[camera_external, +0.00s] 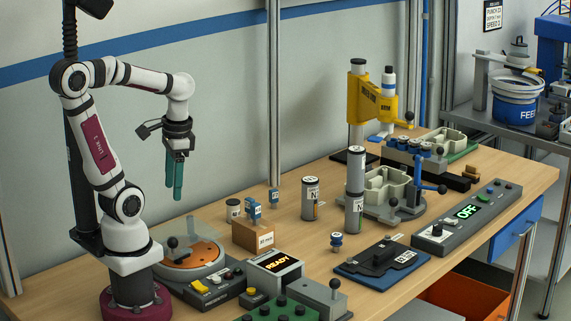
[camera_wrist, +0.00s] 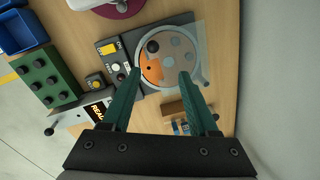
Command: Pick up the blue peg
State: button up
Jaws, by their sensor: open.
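Several blue pieces could be the blue peg, and I cannot tell which is meant. A short blue peg with a pale top (camera_external: 336,241) stands alone on the bench. My gripper (camera_external: 175,177) has green fingers and hangs empty, high above the bench and left of these pieces. In the wrist view my gripper (camera_wrist: 160,76) is open with nothing between the fingers.
Below my gripper is a round orange dial unit (camera_external: 190,252) with a knob. The brown block (camera_external: 253,239), a READY display box (camera_external: 276,266) and grey cylinders (camera_external: 355,190) stand nearby.

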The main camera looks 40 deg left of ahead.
jog(key=w+d+r+n, duration=0.2)
jog(key=w+n, duration=0.1)
jog(key=w, duration=0.5)
jog(key=w+d+r+n, duration=0.2)
jog(key=w, duration=0.6)
jog(key=n+h, duration=0.2)
jog(key=n, duration=0.9)
send_over(337, 235)
notch_tip(337, 235, down, 12)
notch_tip(337, 235, down, 15)
jog(key=shift+f, duration=0.15)
grip_shut()
